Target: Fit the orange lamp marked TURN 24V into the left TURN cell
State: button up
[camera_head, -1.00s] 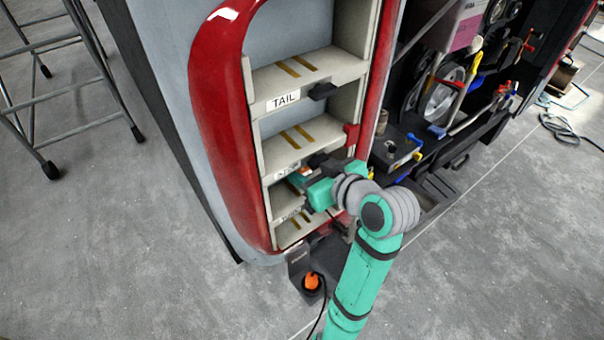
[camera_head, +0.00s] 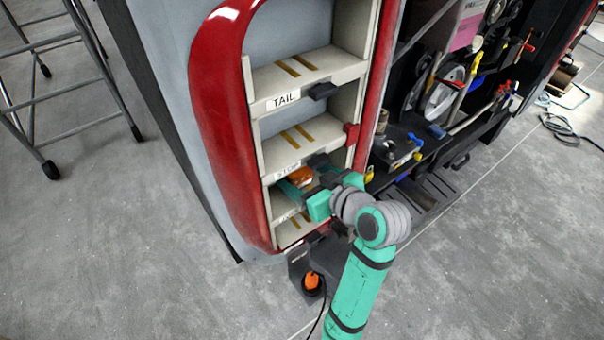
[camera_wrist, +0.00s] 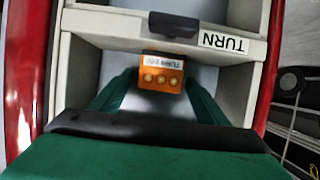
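The orange lamp (camera_head: 300,174) is in the red-framed lamp housing, in the cell between the middle shelf label and the lowest one. The TURN label (camera_wrist: 222,41) appears upside down on the adjoining shelf edge. My gripper (camera_head: 304,176) reaches into this cell. Its two green fingers (camera_wrist: 161,84) stand apart on either side of the lamp, with narrow gaps visible. Whether the lamp is fully seated is hard to tell.
The TAIL cell shelf (camera_head: 300,78) above is empty, with two tan strips. An orange object (camera_head: 311,281) in a black holder stands below. Tools crowd the right.

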jog(key=shift+r, duration=0.25)
jog(key=v, duration=1.2)
